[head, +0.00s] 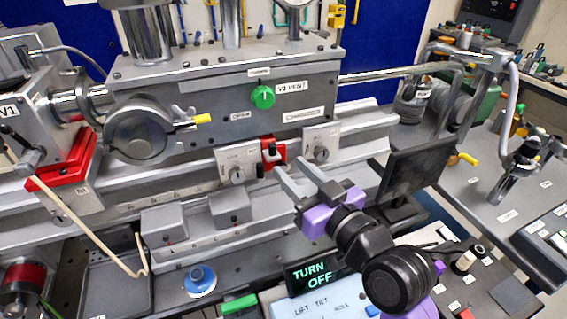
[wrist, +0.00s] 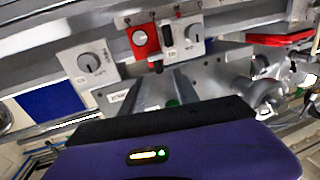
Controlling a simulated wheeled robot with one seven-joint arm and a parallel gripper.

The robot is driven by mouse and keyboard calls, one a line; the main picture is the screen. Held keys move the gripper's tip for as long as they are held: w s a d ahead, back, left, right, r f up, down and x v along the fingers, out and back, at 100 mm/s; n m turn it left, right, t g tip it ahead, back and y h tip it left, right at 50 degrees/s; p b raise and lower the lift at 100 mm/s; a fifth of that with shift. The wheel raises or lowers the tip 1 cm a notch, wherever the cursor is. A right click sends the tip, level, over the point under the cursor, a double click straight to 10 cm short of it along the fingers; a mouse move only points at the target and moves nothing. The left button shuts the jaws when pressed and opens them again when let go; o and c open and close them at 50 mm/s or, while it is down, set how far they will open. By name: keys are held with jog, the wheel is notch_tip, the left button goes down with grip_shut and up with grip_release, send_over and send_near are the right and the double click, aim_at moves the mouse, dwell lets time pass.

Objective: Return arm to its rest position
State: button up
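My gripper (head: 289,168) is purple with two grey fingers, spread apart with nothing visible between them. In the head view it is raised in front of the grey machine's lower rail, its tips close below a red switch block (head: 272,152). I cannot tell whether the tips touch anything. My dark arm runs from the gripper to the lower right. In the wrist view the purple gripper body fills the bottom, and the red block (wrist: 146,42) lies beyond the fingers, between knob plates.
Knob plates (head: 238,166) and (head: 321,144) flank the red block. A dark monitor (head: 412,165) stands right of my gripper. A "TURN OFF" display (head: 312,272) sits below it. The V2 vent box with a green knob (head: 262,97) is above. A side bench (head: 490,190) is at right.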

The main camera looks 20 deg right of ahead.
jog(key=shift+s+d, duration=0.1)
jog(key=shift+s, duration=0.6)
jog(key=s+d+m+t+h, duration=0.2)
jog(key=s+d+m+h, duration=0.1)
jog(key=s+d, duration=0.15)
jog(key=s+a+f+g, duration=0.1)
jog(key=s+f, duration=0.4)
jog(key=s, duration=0.5)
jog(key=s+f+g, duration=0.2)
jog(key=s+f, duration=0.3)
jog(key=s, duration=0.5)
jog(key=s+a+f+g, duration=0.1)
jog(key=s+f, duration=0.3)
jog(key=s, duration=0.7)
jog(key=shift+a+f+n+g, duration=0.35)
jog(key=shift+f+n+g, duration=0.05)
jog(key=shift+w, duration=0.1)
